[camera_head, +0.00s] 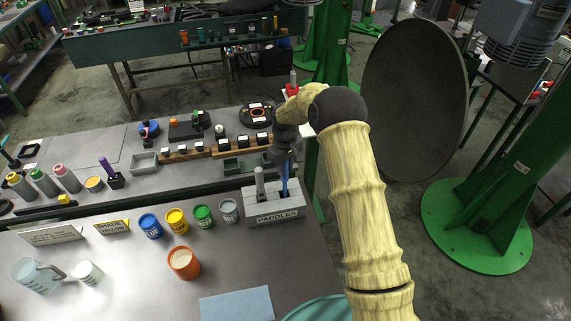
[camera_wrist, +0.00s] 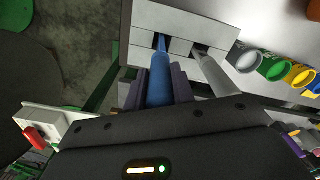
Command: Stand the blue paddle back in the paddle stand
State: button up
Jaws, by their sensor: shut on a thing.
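The blue paddle (camera_head: 286,179) is upright in my gripper (camera_head: 283,157), above the right side of the grey paddle stand (camera_head: 277,216) marked PADDLES. In the wrist view, the dark fingers of my gripper (camera_wrist: 156,90) close on both sides of the blue paddle (camera_wrist: 160,75). Its narrow far end meets a slot in the stand (camera_wrist: 188,20); how deep it sits is hidden. A grey paddle (camera_head: 260,183) stands in the left part of the stand and also shows in the wrist view (camera_wrist: 217,72).
Grey (camera_head: 228,211), green (camera_head: 203,216), yellow (camera_head: 177,220) and blue (camera_head: 150,226) paint cups line up left of the stand. A wooden rack (camera_head: 216,148) and green bins (camera_head: 245,165) are behind.

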jog(key=shift+s+a+f+b, duration=0.15)
jog(key=shift+f+b, duration=0.1)
jog(key=shift+f, duration=0.25)
jog(key=shift+w+a+f+b, duration=0.1)
jog(key=shift+f+b, duration=0.1)
jog(key=shift+f, duration=0.3)
jog(key=shift+d+f, duration=0.1)
jog(key=shift+d, duration=0.15)
jog(key=o, duration=0.9)
jog(key=shift+s, duration=0.15)
jog(key=shift+o, duration=0.2)
jog(key=shift+a, duration=0.1)
notch_tip(320, 180, up, 17)
jog(key=b, duration=0.4)
jog(key=shift+r+b, duration=0.2)
jog(key=shift+b, duration=0.15)
